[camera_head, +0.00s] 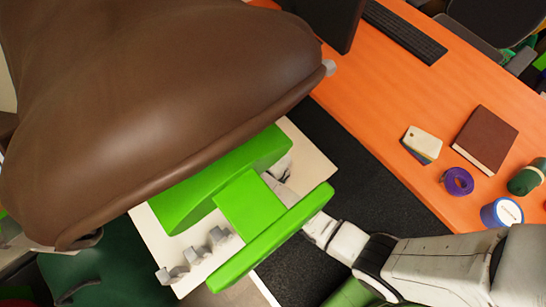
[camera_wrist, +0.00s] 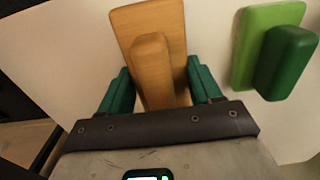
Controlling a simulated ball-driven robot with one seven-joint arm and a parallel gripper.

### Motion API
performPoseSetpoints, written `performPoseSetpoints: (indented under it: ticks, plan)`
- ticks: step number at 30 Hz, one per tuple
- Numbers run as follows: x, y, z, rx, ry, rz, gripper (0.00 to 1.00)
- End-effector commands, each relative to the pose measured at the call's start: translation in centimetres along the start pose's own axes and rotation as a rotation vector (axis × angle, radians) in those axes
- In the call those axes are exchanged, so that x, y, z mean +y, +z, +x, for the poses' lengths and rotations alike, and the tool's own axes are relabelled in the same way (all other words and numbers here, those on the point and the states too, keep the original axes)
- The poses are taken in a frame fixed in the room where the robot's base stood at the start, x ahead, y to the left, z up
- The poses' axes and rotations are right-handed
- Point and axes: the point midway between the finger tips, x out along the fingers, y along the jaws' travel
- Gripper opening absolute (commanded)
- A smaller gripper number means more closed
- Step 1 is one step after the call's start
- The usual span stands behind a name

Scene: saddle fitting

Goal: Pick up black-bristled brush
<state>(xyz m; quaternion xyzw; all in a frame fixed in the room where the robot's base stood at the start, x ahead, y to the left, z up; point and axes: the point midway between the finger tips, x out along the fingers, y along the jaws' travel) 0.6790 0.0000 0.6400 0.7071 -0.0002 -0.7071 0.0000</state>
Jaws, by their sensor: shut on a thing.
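In the wrist view my gripper (camera_wrist: 159,66) has its two green fingers on either side of a wooden brush (camera_wrist: 177,22), shut on its raised wooden grip. No bristles show, so their colour cannot be told. The brush lies flat over a pale surface (camera_wrist: 215,20); whether it touches it cannot be told. A green brush-like piece (camera_wrist: 262,22) of similar shape lies just to the right, apart from it. In the head view my gripper (camera_head: 283,172) is partly hidden behind the green stand, and the brush cannot be made out there.
A large brown saddle (camera_head: 150,90) sits over a green stand (camera_head: 250,205) above a cream board (camera_head: 310,150). Grey hooks (camera_head: 195,257) line the board's near edge. The orange desk (camera_head: 400,90) at right holds a keyboard (camera_head: 405,30), brown book (camera_head: 485,139) and purple tape roll (camera_head: 457,181).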

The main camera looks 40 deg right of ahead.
Motion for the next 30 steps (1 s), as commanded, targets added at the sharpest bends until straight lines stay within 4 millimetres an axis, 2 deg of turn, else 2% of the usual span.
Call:
performPoseSetpoints:
  ticks: [1, 7, 17, 23, 30]
  plan:
    - [0.0, 0.0, 0.0, 0.000, 0.000, 0.000, 0.43]
    - [0.0, 0.0, 0.0, 0.000, 0.000, 0.000, 0.24]
    - [0.0, -0.1, -0.6, 0.003, 0.000, 0.000, 0.22]
    - [0.0, -0.1, -3.0, 0.004, -0.001, 0.000, 0.22]
    - [0.0, 3.5, -7.2, 0.002, 0.000, -0.001, 0.22]
